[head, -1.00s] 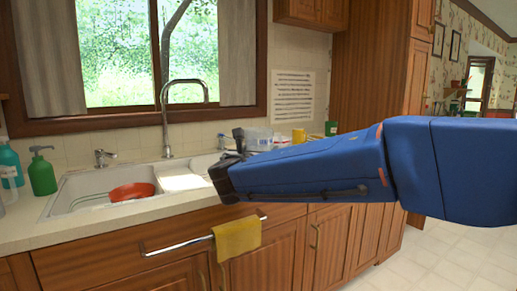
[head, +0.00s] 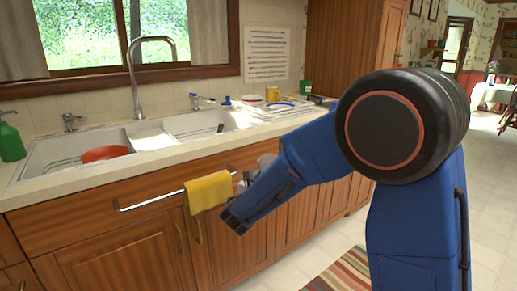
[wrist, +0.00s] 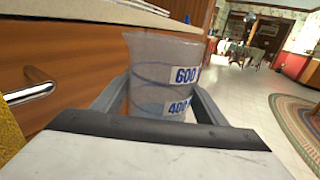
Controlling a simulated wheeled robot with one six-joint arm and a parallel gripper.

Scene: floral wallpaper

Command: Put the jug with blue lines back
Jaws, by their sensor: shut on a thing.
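The jug (wrist: 150,75) is a clear, cloudy vessel with blue lines and blue 600 and 400 labels. In the wrist view it stands upright, or nearly so, between the two fingers of my gripper (wrist: 155,104), which is shut on it. In the head view my gripper (head: 242,188) is in front of the cabinet doors, below counter height, just right of the yellow towel. Only a small pale part of the jug (head: 266,160) shows there, and my arm hides the rest.
Behind my arm are a yellow mug (head: 272,95) and a green cup (head: 305,88). A yellow towel (head: 208,191) hangs on a bar. A striped rug (head: 345,277) lies on open floor.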

